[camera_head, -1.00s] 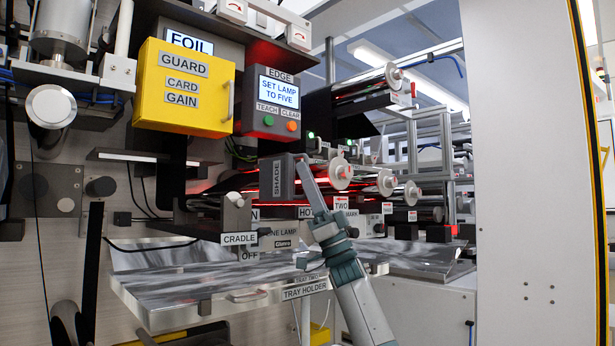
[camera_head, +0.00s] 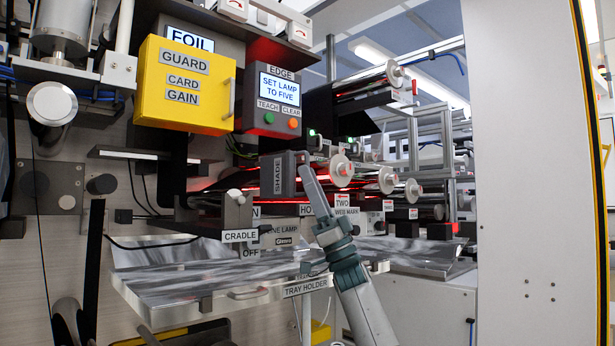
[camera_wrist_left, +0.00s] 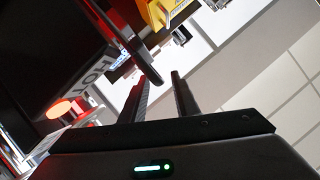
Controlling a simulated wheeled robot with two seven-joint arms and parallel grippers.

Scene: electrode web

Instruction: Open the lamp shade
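The lamp shade (camera_head: 278,176) is a dark grey box with a vertical SHADE label, mounted below the edge screen, with red light along the web around it. My left gripper (camera_head: 304,164) is at the shade's right edge, its arm rising from below; contact cannot be told in this view. In the left wrist view my left gripper's two fingers (camera_wrist_left: 160,82) stand apart with a gap between them. A dark bar (camera_wrist_left: 128,45) comes down toward this gap and ends near the fingertips; whether it lies between them is unclear. My right gripper is not in view.
The edge box (camera_head: 270,101) reads "SET LAMP TO FIVE". A yellow guard (camera_head: 185,112) hangs at its left. The cradle (camera_head: 239,236) and tray (camera_head: 190,284) lie below. White rollers (camera_head: 341,171) are close to the right of my gripper. A white panel (camera_head: 535,200) stands farther right.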

